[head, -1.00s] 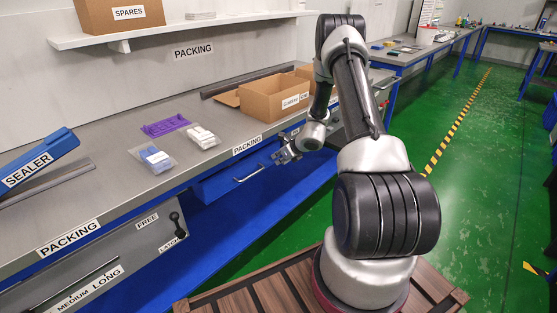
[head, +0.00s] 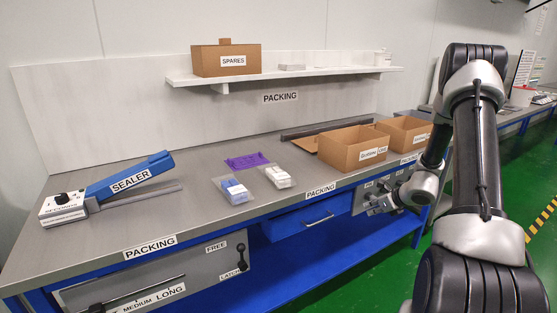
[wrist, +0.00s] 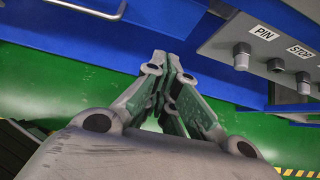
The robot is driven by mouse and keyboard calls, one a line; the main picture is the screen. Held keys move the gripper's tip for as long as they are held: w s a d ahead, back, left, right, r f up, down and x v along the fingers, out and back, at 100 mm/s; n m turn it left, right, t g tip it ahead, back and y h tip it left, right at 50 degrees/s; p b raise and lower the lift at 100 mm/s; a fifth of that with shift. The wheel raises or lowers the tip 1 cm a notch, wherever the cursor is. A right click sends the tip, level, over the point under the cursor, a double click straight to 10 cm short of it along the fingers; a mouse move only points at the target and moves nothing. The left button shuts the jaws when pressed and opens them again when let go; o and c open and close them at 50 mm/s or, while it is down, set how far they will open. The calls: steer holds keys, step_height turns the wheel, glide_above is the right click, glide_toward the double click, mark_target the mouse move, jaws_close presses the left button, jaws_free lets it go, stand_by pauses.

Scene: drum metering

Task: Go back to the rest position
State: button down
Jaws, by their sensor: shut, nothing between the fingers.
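My gripper (head: 380,206) hangs in front of the packing bench at the right in the head view, beside the blue drawer and below the bench top. It is shut and empty. In the wrist view my gripper (wrist: 166,62) shows its fingers together, over the green floor and the blue bench frame. My arm rises at the right of the head view and bends down to the gripper.
The drawer handle (head: 318,219) and a panel with PIN and STOP knobs (wrist: 270,45) are close to my gripper. Green floor is free at right.

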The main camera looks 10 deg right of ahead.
steer(key=s+a+r+n+g+y, duration=0.2)
steer(key=s+a+r+n+g, duration=0.15)
steer(key=s+n, duration=0.35)
steer(key=s+a+r+n+g+y, duration=0.2)
steer(key=s+a+r+n, duration=0.15)
steer(key=s+n, duration=0.35)
steer(key=s+a+r+n+h, duration=0.3)
steer(key=s+r+n, duration=0.6)
steer(key=r, duration=0.4)
steer(key=s+a+r+n+t+h, duration=0.1)
steer(key=s+a+r+n+h, duration=0.2)
steer(key=s+r+n, duration=0.5)
steer(key=s+r+h, duration=0.1)
steer(key=s+r, duration=0.3)
steer(key=r, duration=0.1)
steer(key=shift+s+r+n, duration=0.25)
steer(key=shift+r+n, duration=0.1)
steer(key=shift+n, duration=0.05)
